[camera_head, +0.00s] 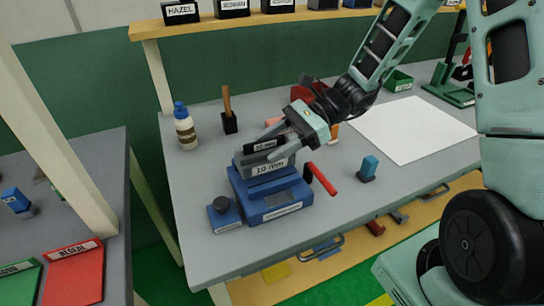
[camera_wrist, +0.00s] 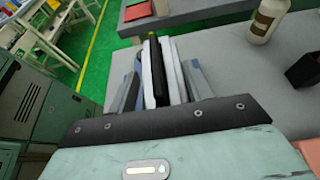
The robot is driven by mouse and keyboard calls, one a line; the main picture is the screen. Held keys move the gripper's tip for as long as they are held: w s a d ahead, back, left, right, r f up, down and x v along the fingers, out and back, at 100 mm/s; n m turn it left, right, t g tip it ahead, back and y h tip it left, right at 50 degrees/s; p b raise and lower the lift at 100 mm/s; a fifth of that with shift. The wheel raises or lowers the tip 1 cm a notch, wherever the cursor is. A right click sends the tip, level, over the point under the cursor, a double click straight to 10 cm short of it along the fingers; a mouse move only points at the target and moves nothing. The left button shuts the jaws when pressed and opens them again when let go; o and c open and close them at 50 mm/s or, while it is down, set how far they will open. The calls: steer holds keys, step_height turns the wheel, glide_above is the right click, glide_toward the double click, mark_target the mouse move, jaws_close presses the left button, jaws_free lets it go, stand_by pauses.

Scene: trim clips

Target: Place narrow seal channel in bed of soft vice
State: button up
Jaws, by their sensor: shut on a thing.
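The soft vice (camera_head: 273,207) is a blue block with a red handle, standing near the front left of the bench. My gripper (camera_head: 264,148) reaches in from the right over its top and is shut on the narrow seal channel (camera_head: 267,144), a dark strip with a small white label. In the wrist view the channel (camera_wrist: 157,75) shows as a black and pale strip between my grey fingers (camera_wrist: 158,88). A grey face marked 10 mm (camera_head: 266,169) sits just below it on the vice. Whether the channel touches the bed is hidden.
A small blue block with a dark knob (camera_head: 223,213) stands left of the vice. A bottle (camera_head: 185,130) and a brush in a black holder (camera_head: 229,115) stand behind it. A blue piece (camera_head: 368,168) stands to the right. A white sheet (camera_head: 412,130) covers clear bench.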

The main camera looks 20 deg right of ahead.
steer(key=shift+f, duration=1.65)
steer(key=shift+f, duration=0.15)
steer(key=o, duration=1.1)
steer(key=shift+c, duration=0.2)
